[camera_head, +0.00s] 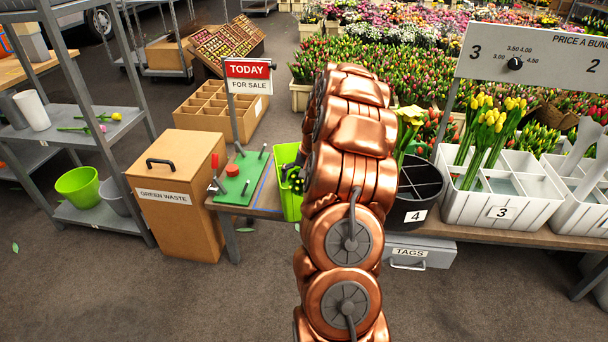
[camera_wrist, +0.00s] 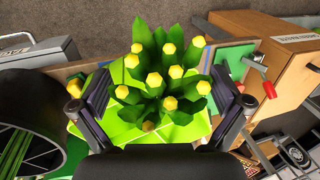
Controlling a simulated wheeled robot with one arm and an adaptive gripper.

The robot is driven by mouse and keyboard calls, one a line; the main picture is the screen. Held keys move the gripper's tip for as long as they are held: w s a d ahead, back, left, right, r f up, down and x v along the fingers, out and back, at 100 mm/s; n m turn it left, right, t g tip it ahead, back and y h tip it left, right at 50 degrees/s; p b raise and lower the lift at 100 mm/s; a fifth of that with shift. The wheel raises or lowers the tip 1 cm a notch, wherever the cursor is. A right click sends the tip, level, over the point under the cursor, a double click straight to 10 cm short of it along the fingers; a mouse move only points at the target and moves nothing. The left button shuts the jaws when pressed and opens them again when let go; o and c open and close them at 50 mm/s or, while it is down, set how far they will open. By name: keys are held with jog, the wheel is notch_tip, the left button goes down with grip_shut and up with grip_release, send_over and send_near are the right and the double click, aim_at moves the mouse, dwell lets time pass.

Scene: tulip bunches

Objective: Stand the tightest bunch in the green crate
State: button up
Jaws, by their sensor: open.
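The green crate (camera_head: 287,153) stands on the bench left of my arm, partly hidden by it. In the wrist view the crate (camera_wrist: 196,130) lies below my gripper (camera_wrist: 160,97). A bunch of yellow-budded tulips (camera_wrist: 155,80) with green leaves stands in the crate, between my two fingers. The fingers are open, one on each side, with gaps to the bunch. In the head view my arm hides most of the gripper and this bunch. Other yellow tulips (camera_head: 489,125) stand in white crate 3 (camera_head: 480,211); paler ones (camera_head: 409,122) show right of my arm.
A black divided bucket marked 4 (camera_head: 416,190) stands right of my arm; it also shows in the wrist view (camera_wrist: 22,110). A sale sign (camera_head: 248,78) rises behind.

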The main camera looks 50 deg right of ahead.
jog(key=shift+f, duration=0.25)
jog(key=shift+c, duration=0.2)
jog(key=c, duration=1.2)
jog(key=shift+o, duration=0.2)
jog(key=shift+w+r+p, duration=0.1)
jog(key=shift+r+p, duration=1.05)
jog(key=shift+r, duration=2.95)
